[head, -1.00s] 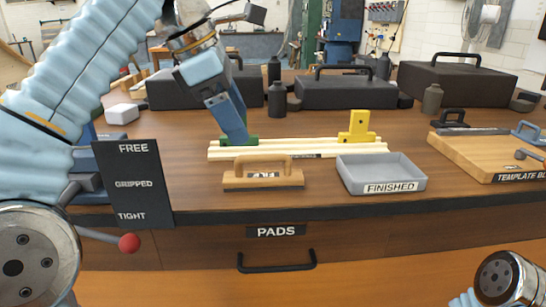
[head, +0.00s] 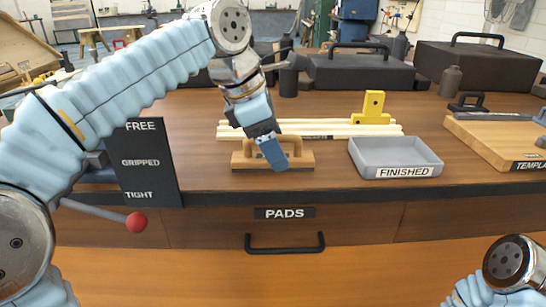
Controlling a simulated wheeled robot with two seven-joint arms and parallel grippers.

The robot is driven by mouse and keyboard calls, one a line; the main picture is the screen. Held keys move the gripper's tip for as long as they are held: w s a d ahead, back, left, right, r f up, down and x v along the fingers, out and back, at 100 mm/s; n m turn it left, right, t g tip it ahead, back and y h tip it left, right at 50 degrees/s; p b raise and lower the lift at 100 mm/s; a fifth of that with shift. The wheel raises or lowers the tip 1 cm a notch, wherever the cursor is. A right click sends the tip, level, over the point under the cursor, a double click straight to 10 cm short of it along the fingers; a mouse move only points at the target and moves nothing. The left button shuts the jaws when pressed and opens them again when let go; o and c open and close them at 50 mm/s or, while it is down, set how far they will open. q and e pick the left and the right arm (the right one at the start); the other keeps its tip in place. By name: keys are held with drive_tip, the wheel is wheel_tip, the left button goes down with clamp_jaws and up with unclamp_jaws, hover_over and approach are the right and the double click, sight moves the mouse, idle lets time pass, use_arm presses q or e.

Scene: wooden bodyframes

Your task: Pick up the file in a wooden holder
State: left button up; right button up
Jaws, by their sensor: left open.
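The file in a wooden holder (head: 243,160) lies on the bench near its front edge. It is a light wooden block with an arched handle on top and a dark strip along its underside. My left gripper (head: 275,160) hangs over the right part of the holder and hides part of the handle and its label. The gripper is open, but I cannot tell whether its fingers straddle or touch the handle. Only a link of my right arm shows at the bottom right; its gripper is out of view.
A grey tray marked FINISHED (head: 395,163) stands right of the holder. Pale wooden strips (head: 340,130) with a yellow block (head: 374,106) lie behind it. A black FREE/GRIPPED/TIGHT sign (head: 145,178) and a red-knobbed lever (head: 136,223) are at left. A template board (head: 500,138) is at right.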

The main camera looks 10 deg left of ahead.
use_arm(q)
drive_tip(key=shift+x, duration=0.8)
drive_tip(key=c, duration=1.3)
